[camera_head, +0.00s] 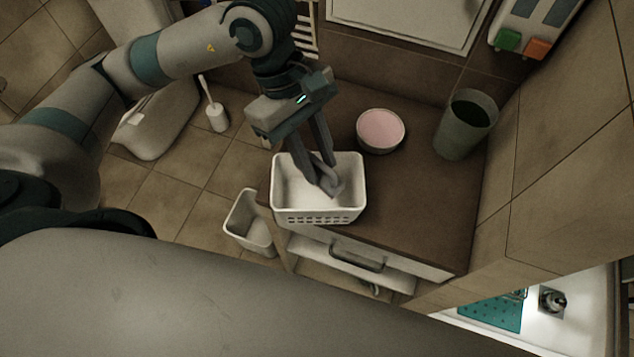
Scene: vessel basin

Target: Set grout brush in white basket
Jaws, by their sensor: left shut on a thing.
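The white basket (290,212) stands on the brown counter top, near its front left edge. My left gripper (326,180) points down into the basket, with its fingertips inside the rim. My right gripper is not in view.
A bowl with a pink top (381,130) and a dark green cup (466,124) stand on the counter (410,190) right of the basket. A white bin (243,222) is on the floor at left. A toilet brush (215,112) stands farther back. A wall bounds the right.

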